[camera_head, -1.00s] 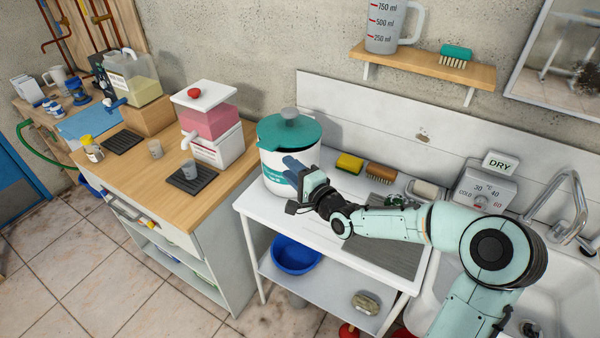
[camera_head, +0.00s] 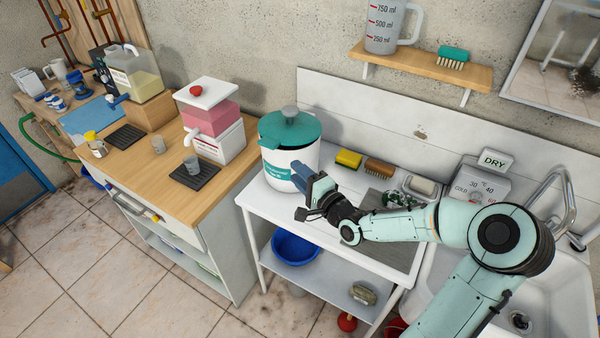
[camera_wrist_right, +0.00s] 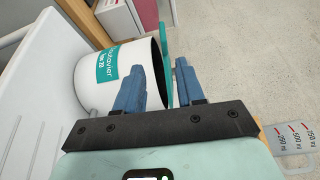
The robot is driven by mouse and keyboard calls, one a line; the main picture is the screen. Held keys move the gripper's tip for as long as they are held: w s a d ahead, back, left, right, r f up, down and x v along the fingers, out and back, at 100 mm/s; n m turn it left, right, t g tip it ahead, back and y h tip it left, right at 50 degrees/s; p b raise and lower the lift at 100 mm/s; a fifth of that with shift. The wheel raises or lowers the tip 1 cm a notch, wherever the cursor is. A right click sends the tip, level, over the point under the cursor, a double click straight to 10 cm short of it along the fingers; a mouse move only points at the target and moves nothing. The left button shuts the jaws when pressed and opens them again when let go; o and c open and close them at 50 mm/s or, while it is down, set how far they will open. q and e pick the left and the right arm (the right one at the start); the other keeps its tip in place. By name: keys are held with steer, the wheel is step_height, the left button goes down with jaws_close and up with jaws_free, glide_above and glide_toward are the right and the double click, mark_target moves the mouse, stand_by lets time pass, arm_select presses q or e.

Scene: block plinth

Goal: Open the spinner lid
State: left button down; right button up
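The spinner is a white pot (camera_head: 281,172) with a teal label, standing on the left end of the white table. My right gripper (camera_head: 298,172) is at the pot's front right side, below the lid in the head view. In the right wrist view, the gripper (camera_wrist_right: 158,78) is open with its blue fingers apart. The lid's edge (camera_wrist_right: 165,40) shows between and beyond the fingertips, and nothing is clearly gripped. A dark band shows between pot wall and lid; I cannot tell how wide any gap is. My left gripper is not in view.
A yellow sponge (camera_head: 348,158) and a brown brush (camera_head: 379,167) lie right of the pot. A wooden counter (camera_head: 150,175) with a pink dispenser (camera_head: 215,112) stands to the left. A sink (camera_head: 560,290) is at the right. A shelf (camera_head: 425,68) hangs above.

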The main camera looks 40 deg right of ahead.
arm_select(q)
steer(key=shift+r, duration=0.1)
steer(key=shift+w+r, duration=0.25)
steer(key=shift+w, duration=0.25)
